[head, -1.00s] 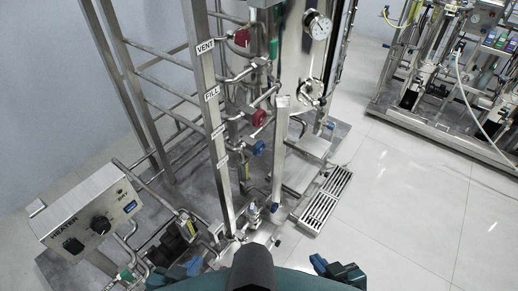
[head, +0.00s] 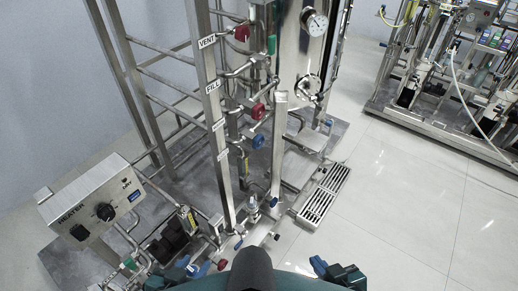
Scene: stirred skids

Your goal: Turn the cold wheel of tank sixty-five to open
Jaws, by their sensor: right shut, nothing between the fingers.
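The steel tank (head: 296,50) stands at top centre, with a dial gauge on it. The blue wheel (head: 258,141) sits on the pipework beside the labelled post, below a red wheel (head: 258,110). The label nearest the blue wheel is too small to read, and so is any tank number. I cannot tell how far the blue wheel is turned. My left gripper (head: 200,269) is low at the bottom edge, partly hidden; its jaws are unclear. My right gripper (head: 319,266) is at the bottom edge, right of centre, shut and empty. Both are well apart from the wheel.
Another red wheel (head: 241,33) is by the VENT label. The post (head: 207,100) and a shorter steel upright (head: 279,140) flank the blue wheel. A heater box (head: 92,205) stands left, a floor grate (head: 325,192) right. A second skid (head: 450,90) is far right. Floor between is clear.

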